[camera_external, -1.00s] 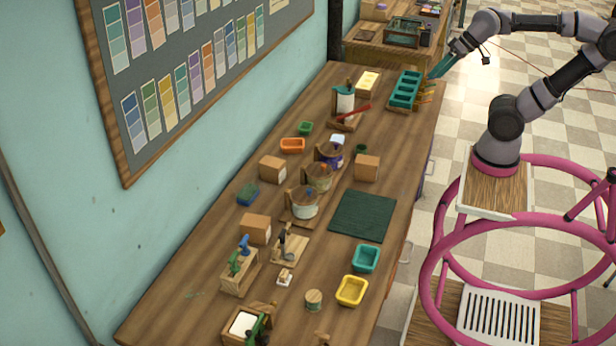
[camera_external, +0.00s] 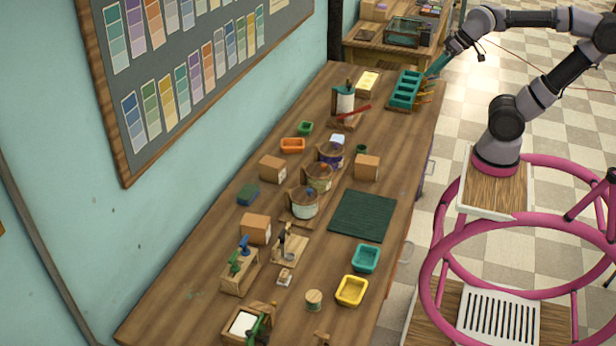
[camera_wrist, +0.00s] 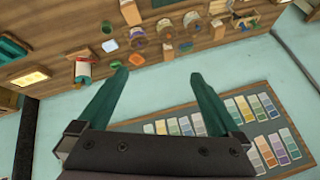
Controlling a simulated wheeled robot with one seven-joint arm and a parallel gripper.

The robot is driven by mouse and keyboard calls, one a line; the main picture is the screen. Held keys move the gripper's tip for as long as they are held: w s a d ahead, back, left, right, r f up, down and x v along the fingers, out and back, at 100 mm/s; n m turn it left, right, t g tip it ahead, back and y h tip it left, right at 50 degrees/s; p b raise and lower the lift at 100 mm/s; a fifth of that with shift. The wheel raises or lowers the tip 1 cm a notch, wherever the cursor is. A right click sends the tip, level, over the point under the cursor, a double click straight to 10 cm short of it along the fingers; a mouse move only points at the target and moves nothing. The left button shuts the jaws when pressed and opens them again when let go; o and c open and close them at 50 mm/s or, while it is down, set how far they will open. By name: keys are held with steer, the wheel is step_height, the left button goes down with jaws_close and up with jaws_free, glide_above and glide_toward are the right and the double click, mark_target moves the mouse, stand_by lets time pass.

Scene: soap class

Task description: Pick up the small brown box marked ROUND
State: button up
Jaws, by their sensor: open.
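Three small brown boxes stand on the long wooden bench: one left of the jars (camera_external: 272,169), one right of them (camera_external: 367,168), and one nearer the camera (camera_external: 255,229). Any lettering on them is too small to read, so I cannot tell which is marked ROUND. My gripper (camera_external: 431,75) is at the far right edge of the bench, by the teal tray, well away from the boxes. In the wrist view my gripper (camera_wrist: 158,76) has its two green fingers wide apart with nothing between them. Brown boxes also show beyond the fingertips there.
A teal tray (camera_external: 405,90) and a holder with a red stick (camera_external: 346,105) stand at the far end. Teal (camera_external: 366,258) and yellow (camera_external: 352,291) bins are nearer. The wall bounds the left.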

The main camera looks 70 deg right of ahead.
steer(key=w+d+f+n+h, duration=0.15)
steer(key=w+n, duration=0.25)
steer(key=w, duration=0.7)
steer(key=w+d+f+n+h, duration=0.1)
steer(key=w+n+h, duration=0.3)
steer(key=w, duration=0.7)
steer(key=w+a+f+n+t, duration=0.1)
steer(key=w+a+f+n, duration=0.25)
steer(key=w, duration=0.25)
steer(key=w+a+f+n+t+h, duration=0.1)
steer(key=w+a+f+n, duration=0.1)
steer(key=w+a+n, duration=0.3)
steer(key=w+a+f+n, duration=0.2)
steer(key=w, duration=0.5)
steer(key=n+t+y, duration=0.5)
steer(key=n+y, duration=0.2)
steer(key=n, duration=1.5)
glide_above(256, 224)
steer(key=d, duration=0.2)
steer(key=shift+h, duration=0.25)
steer(key=f, duration=2.8)
steer(key=shift+w+a+f, duration=0.2)
steer(key=shift+w+f, duration=0.1)
steer(key=shift+f, duration=0.05)
step_height(256, 224, down, 3)
steer(key=shift+a, duration=0.1)
step_height(256, 224, down, 4)
steer(key=shift+w+f, duration=0.15)
steer(key=shift+x, duration=1.25)
steer(key=shift+c, duration=0.3)
